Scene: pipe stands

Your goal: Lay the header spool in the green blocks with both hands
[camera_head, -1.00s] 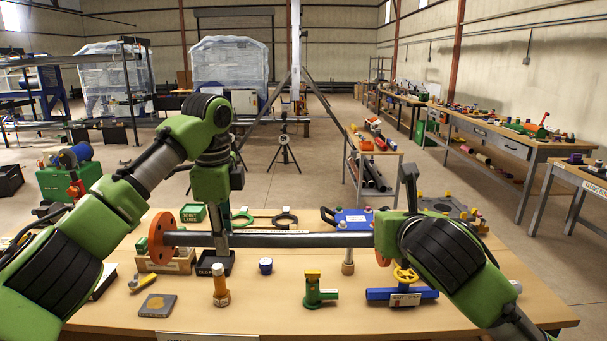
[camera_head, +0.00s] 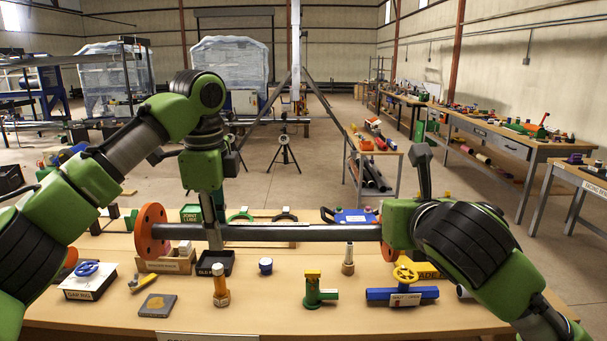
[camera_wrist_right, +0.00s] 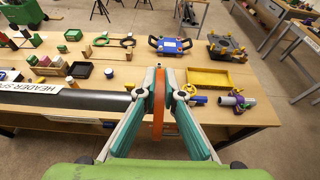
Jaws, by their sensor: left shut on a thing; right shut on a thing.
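The header spool is a dark grey pipe (camera_head: 300,233) with an orange flange at each end. It is held level above the bench. My left gripper (camera_head: 214,238) is shut on the pipe just inside the left flange (camera_head: 151,231). In the right wrist view my right gripper (camera_wrist_right: 159,88) is shut on the right orange flange (camera_wrist_right: 158,110), one finger on each side; the labelled pipe (camera_wrist_right: 55,106) runs left. In the head view my arm partly hides that flange.
Bare wood shows along the front.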

